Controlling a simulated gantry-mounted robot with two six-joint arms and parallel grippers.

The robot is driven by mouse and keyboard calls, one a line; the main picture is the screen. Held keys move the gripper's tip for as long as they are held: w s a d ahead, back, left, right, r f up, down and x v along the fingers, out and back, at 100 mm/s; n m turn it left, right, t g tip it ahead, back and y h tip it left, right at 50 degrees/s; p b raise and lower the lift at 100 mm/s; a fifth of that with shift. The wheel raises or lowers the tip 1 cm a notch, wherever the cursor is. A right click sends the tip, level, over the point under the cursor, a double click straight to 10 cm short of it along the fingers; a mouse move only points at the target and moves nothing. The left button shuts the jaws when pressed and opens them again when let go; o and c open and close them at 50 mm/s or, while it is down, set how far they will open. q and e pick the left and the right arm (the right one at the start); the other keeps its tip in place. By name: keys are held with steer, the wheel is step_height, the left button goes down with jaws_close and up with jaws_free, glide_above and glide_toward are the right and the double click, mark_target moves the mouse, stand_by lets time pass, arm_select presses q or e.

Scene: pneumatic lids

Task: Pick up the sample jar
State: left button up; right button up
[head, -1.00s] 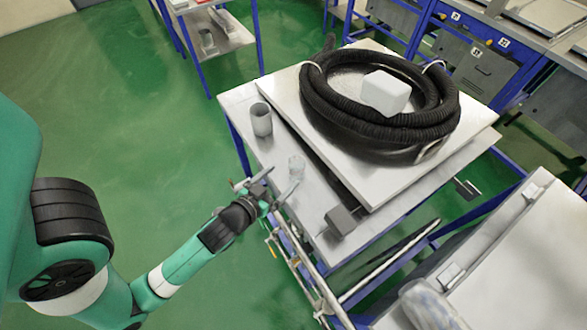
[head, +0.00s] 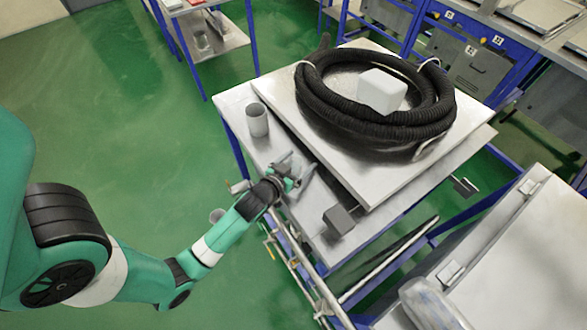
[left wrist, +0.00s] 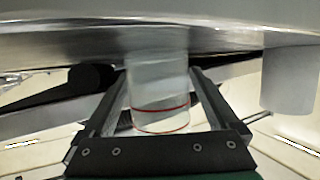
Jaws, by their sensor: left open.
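The sample jar is a clear, pale cylinder with red rings (left wrist: 160,95). In the left wrist view it stands between the two dark fingers of my left gripper (left wrist: 158,110). The jaws are open around it, with a visible gap on each side. In the head view my left gripper (head: 296,166) is over the front-left part of the table's lower metal top (head: 262,149). The jar is mostly hidden there by the gripper. My right gripper is not in view.
A grey cup (head: 257,120) stands on the table behind my gripper; it also shows in the left wrist view (left wrist: 288,80). A raised plate (head: 395,185) holds a coiled black hose (head: 322,105) and a white block (head: 381,92). A grey box (head: 339,220) sits in front.

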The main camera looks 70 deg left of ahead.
mark_target(298, 158)
arm_select(q)
steer(key=shift+c, duration=0.2)
steer(key=c, duration=1.4)
steer(key=shift+r, duration=0.1)
steer(key=shift+r, duration=0.25)
step_height(298, 158, up, 2)
steer(key=shift+r+p, duration=0.15)
steer(key=shift+p, duration=0.35)
steer(key=w+d+r+p, duration=0.3)
steer(key=w+d+r, duration=0.1)
steer(key=r, duration=0.1)
steer(key=w+d+r+p, duration=0.3)
steer(key=w+d+r, duration=0.2)
steer(key=shift+d+r, duration=0.15)
steer(key=shift+d, duration=0.15)
steer(key=shift+w+d+p, duration=0.2)
steer(key=shift+w+p, duration=0.05)
steer(key=shift+p, duration=0.1)
steer(key=shift+w+d, duration=0.1)
